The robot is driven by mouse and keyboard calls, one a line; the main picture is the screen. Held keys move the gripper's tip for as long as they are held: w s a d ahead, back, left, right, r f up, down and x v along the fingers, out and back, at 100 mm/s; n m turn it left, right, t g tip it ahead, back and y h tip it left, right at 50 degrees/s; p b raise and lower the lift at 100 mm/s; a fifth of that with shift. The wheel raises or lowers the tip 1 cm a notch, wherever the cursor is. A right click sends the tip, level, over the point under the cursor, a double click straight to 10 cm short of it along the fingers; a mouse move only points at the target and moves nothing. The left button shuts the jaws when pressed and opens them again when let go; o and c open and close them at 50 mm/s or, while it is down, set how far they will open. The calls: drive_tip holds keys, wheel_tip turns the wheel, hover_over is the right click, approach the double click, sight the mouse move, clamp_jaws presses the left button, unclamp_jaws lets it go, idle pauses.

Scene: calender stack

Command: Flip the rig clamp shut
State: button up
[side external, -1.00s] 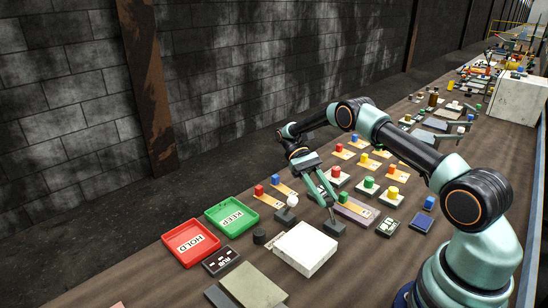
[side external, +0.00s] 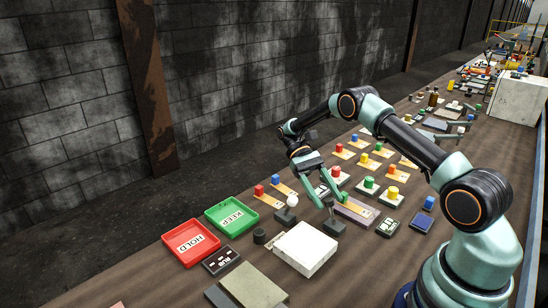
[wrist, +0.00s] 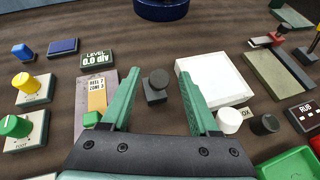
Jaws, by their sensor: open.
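No part in view carries a readable "rig clamp" label. A dark block with an upright post (side external: 334,228) stands between a purple-grey plate and a white box. In the wrist view it appears as a dark round knob (wrist: 158,79) on a grey base. My gripper (side external: 327,205) is open just above it. In the wrist view my gripper (wrist: 157,72) has the knob between its fingertips, with gaps on both sides. I cannot tell how high the fingertips are above it.
The white box (side external: 305,248) is close beside the block. The purple-grey plate (wrist: 102,78) lies on the other side. A white knob (side external: 292,200), a dark cylinder (side external: 259,236), and the red HOLD tray (side external: 191,242) and green KEEP tray (side external: 231,216) are nearby.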

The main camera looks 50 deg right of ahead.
drive_tip(key=shift+s+r+n+t+h, duration=0.15)
drive_tip(key=shift+s+r+t, duration=0.1)
drive_tip(key=shift+s+t, duration=0.35)
drive_tip(key=shift+s+r+n+t+h, duration=0.2)
drive_tip(key=shift+s+t, duration=0.15)
drive_tip(key=shift+t, duration=0.35)
drive_tip(key=shift+s+r+t, duration=0.15)
drive_tip(key=shift+s+t, duration=0.6)
drive_tip(key=shift+t, duration=0.15)
drive_tip(key=shift+s+n+t+h, duration=0.45)
drive_tip(key=shift+s+t+h, duration=0.2)
drive_tip(key=shift+s+t, duration=0.8)
drive_tip(key=v, duration=1.3)
drive_tip(key=shift+s+a+r+n+t+h, duration=0.5)
drive_tip(key=shift+s+a+r+t, duration=0.8)
drive_tip(key=shift+a+t, duration=1.5)
drive_tip(key=shift+s+a+r+n+t+h, duration=0.3)
drive_tip(key=shift+s+a+r+n+t, duration=0.55)
drive_tip(key=shift+a+r+t, duration=1.4)
drive_tip(key=m+g, duration=0.5)
drive_tip(key=m, duration=1.3)
hover_over(343, 195)
wheel_tip(343, 195, down, 11)
wheel_tip(343, 195, down, 13)
drive_tip(key=shift+r, duration=0.1)
wheel_tip(343, 195, up, 21)
drive_tip(key=s+d+n, duration=0.3)
drive_tip(key=d, duration=1.2)
drive_tip(key=shift+d+f+n, duration=0.35)
drive_tip(key=shift+d+f, duration=0.05)
